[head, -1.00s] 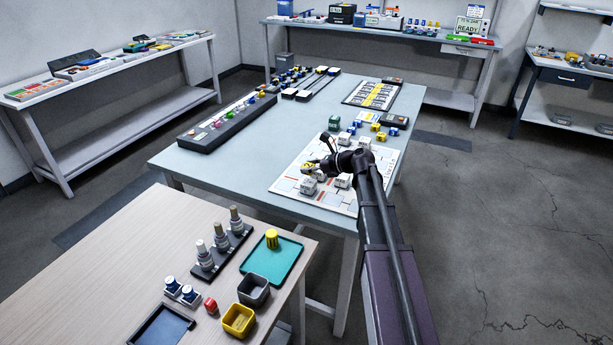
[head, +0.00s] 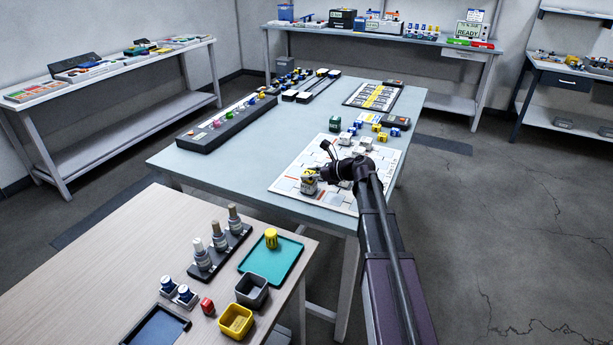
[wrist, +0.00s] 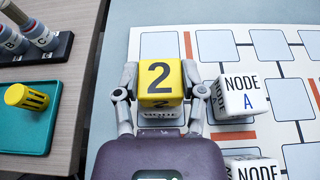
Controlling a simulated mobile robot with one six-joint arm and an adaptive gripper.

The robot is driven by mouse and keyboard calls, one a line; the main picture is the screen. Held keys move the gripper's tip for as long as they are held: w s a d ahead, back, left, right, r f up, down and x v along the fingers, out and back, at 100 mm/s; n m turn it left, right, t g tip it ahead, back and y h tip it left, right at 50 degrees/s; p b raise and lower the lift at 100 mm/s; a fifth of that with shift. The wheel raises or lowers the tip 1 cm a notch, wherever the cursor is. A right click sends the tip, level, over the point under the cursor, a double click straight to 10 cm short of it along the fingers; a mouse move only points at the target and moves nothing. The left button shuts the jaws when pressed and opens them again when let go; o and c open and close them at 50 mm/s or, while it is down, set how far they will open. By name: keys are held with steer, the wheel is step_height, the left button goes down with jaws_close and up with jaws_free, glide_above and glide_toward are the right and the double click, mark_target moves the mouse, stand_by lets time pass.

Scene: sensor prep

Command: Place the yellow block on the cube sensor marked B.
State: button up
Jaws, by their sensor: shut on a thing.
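The yellow block (wrist: 160,82), marked 2, is between the two fingers of my gripper (wrist: 160,98). My gripper is shut on it. In the head view the yellow block (head: 308,175) shows small at the near left of the board. A white cube sensor (wrist: 160,119) lies directly under the block; its letter is hidden, and I cannot tell whether the two touch. The cube sensor marked NODE A (wrist: 239,95) stands just right of the right finger. Another NODE cube (wrist: 252,166) is at the lower right, its letter cut off or unclear.
The white board (head: 285,184) with printed squares lies on the blue-grey table (head: 215,163). More small cubes stand farther back on it. A wooden table (head: 110,250) with a teal tray (head: 283,260) and a yellow cylinder (head: 271,238) is at the near left.

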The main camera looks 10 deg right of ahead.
steer(key=shift+f, duration=0.2)
steer(key=o, duration=1)
steer(key=shift+r, duration=0.1)
steer(key=shift+r, duration=0.1)
steer(key=shift+r, duration=0.15)
steer(key=p+v, duration=0.4)
steer(key=v, duration=0.8)
